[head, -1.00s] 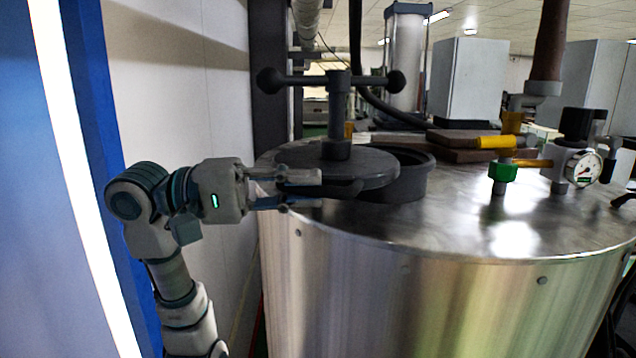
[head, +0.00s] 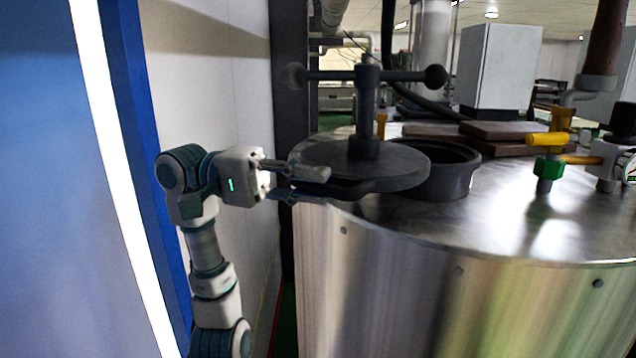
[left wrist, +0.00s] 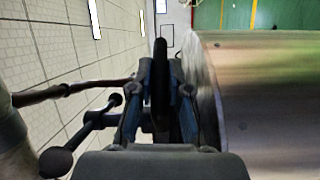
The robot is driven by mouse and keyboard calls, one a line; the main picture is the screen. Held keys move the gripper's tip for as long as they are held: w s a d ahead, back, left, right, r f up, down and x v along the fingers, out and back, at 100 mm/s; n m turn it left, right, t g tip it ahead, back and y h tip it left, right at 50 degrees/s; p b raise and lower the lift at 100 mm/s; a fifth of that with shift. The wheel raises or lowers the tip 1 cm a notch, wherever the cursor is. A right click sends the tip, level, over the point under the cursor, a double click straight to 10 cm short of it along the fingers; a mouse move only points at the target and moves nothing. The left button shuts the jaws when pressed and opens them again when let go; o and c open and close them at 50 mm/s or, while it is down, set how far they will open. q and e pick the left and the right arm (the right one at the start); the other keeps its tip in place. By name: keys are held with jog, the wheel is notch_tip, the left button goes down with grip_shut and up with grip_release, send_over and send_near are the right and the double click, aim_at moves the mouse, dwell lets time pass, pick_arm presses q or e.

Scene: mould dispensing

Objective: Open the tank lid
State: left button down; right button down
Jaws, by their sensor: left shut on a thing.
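The tank lid (head: 395,172) is a dark grey disc with a T-shaped handle (head: 367,100) ending in ball knobs. It sits shifted to the left of the round dark opening (head: 462,178) on the tank top, leaving the right part of the opening uncovered. My left gripper (head: 310,186) is shut on the left edge of the lid. In the left wrist view, the dark lid edge (left wrist: 160,85) stands between the fingers, with the handle knob (left wrist: 55,162) at lower left. My right gripper is not in view.
The steel tank (head: 400,290) fills the lower right. A yellow-and-green valve (head: 549,168) and brown slabs (head: 510,131) are on its top. A white wall (head: 222,90) and blue panel (head: 60,200) stand close on the left of my arm.

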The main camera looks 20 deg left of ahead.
pick_arm(q)
jog(key=c, duration=1.1)
grip_release()
jog(key=shift+a+f, duration=0.2)
jog(key=shift+c, duration=0.2)
jog(key=shift+w+a+r, duration=0.1)
jog(key=shift+a, duration=0.6)
jog(key=a, duration=1)
jog(key=shift+a+f, duration=0.3)
jog(key=shift+a, duration=0.15)
